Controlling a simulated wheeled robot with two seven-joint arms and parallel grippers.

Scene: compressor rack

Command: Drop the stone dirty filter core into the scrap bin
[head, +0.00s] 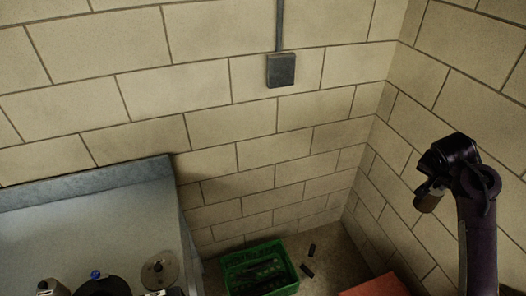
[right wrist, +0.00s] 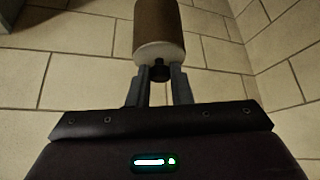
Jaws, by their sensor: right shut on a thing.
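My right gripper (head: 437,186) is raised at the right of the head view, near the right wall. It is shut on the dirty filter core (head: 428,201), which hangs below the jaws. In the right wrist view the core (right wrist: 159,30) is a brown cylinder with a pale end cap. The fingers (right wrist: 160,80) grip a small black stub at that end. A green open bin (head: 232,281) with dark pieces inside stands on the floor at the bottom middle, well left of and below the gripper. My left gripper is not in view.
A grey worktop (head: 100,225) is at the left, with a round disc-like part (head: 159,270) and other parts at its front. A red object (head: 380,287) is at the bottom right. Block walls meet behind.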

